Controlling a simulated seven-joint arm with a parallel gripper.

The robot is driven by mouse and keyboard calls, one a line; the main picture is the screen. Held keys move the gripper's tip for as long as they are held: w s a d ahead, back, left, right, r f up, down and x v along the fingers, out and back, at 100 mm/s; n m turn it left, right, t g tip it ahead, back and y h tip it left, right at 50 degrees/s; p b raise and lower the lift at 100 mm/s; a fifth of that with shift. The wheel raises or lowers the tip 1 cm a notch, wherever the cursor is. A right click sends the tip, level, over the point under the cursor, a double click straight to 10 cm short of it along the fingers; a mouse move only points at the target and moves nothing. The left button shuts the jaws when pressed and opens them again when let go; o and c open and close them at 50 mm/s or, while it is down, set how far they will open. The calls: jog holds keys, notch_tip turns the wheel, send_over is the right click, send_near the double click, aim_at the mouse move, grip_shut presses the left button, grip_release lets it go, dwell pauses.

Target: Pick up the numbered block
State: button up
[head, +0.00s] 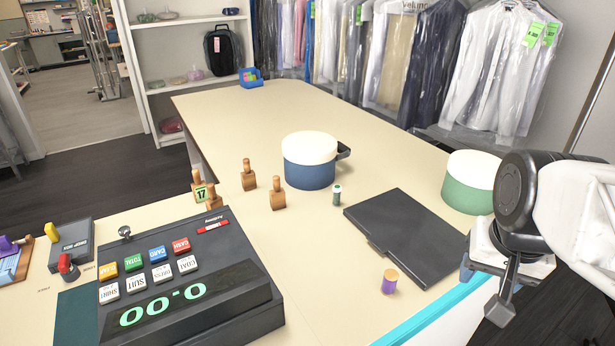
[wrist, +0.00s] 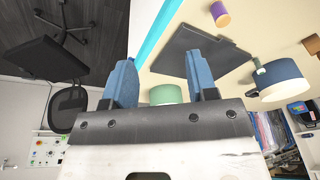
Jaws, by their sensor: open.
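The numbered block (head: 200,190) is a small wooden block with a knob handle and a green label reading 17. It stands upright on the counter behind the cash register in the head view, at the left of the wooden group. I cannot make it out in the wrist view. My gripper (head: 486,287) is at the right, beyond the counter's turquoise front edge and far from the block. In the wrist view my gripper (wrist: 162,80) has its two blue fingers wide apart with nothing between them.
Similar wooden blocks (head: 248,181) stand beside it. The cash register (head: 190,275) stands in front.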

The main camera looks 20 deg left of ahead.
jog(key=w+a+r+m, duration=0.35)
jog(key=w+a, duration=0.45)
jog(key=w, duration=0.5)
jog(key=m+g+y, duration=0.1)
jog(key=m+g, duration=0.2)
jog(key=m, duration=0.8)
send_over(275, 177)
jog(key=d, duration=0.1)
jog(key=shift+n, duration=0.25)
notch_tip(275, 177, down, 10)
jog(key=shift+s+f, duration=0.1)
jog(key=shift+a+f, duration=0.1)
jog(key=shift+a, duration=0.15)
jog(key=shift+a+f, duration=0.1)
jog(key=shift+f, duration=1.15)
